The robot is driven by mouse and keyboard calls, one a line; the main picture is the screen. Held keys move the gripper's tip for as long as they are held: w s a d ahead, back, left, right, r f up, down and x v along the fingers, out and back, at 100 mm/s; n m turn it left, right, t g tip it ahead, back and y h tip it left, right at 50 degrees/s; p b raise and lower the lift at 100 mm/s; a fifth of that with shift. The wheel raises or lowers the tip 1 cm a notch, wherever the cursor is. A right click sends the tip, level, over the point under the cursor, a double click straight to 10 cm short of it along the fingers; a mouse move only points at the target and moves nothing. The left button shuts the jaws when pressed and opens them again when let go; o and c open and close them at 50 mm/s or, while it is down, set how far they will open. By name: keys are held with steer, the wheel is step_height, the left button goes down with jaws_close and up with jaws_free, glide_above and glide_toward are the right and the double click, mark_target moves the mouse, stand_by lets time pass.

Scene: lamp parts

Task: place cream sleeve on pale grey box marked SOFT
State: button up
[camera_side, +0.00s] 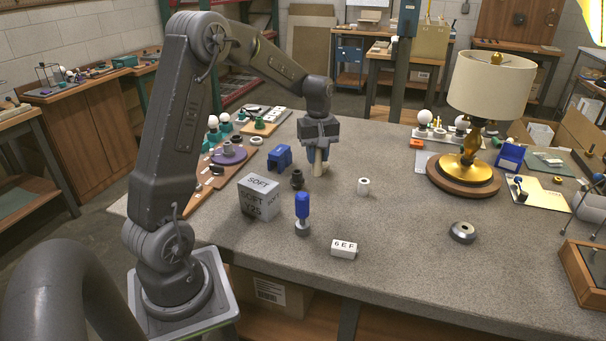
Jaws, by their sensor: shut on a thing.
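The pale grey box (260,197) marked SOFT stands on the grey table at the left, near my arm's base. Its top face is bare. My gripper (320,155) points down behind and to the right of the box. It is shut on the cream sleeve (318,169), which is upright below the jaws. The sleeve's upper part is hidden by the fingers, and I cannot tell whether its lower end touches the table.
A black fitting (297,180) and a blue-handled tool (302,211) stand right of the box. A blue block (280,158) sits behind it. A lamp (470,160) stands at right.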

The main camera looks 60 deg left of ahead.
steer(key=s+a+r, duration=0.3)
steer(key=s, duration=0.4)
steer(key=s+a+r, duration=0.2)
steer(key=s+r, duration=0.1)
steer(key=s, duration=0.3)
glide_above(258, 182)
steer(key=shift+m, duration=0.3)
steer(key=shift+d+f, duration=0.1)
steer(key=shift+f, duration=3.7)
steer(key=shift+f, duration=0.1)
steer(key=o, duration=0.9)
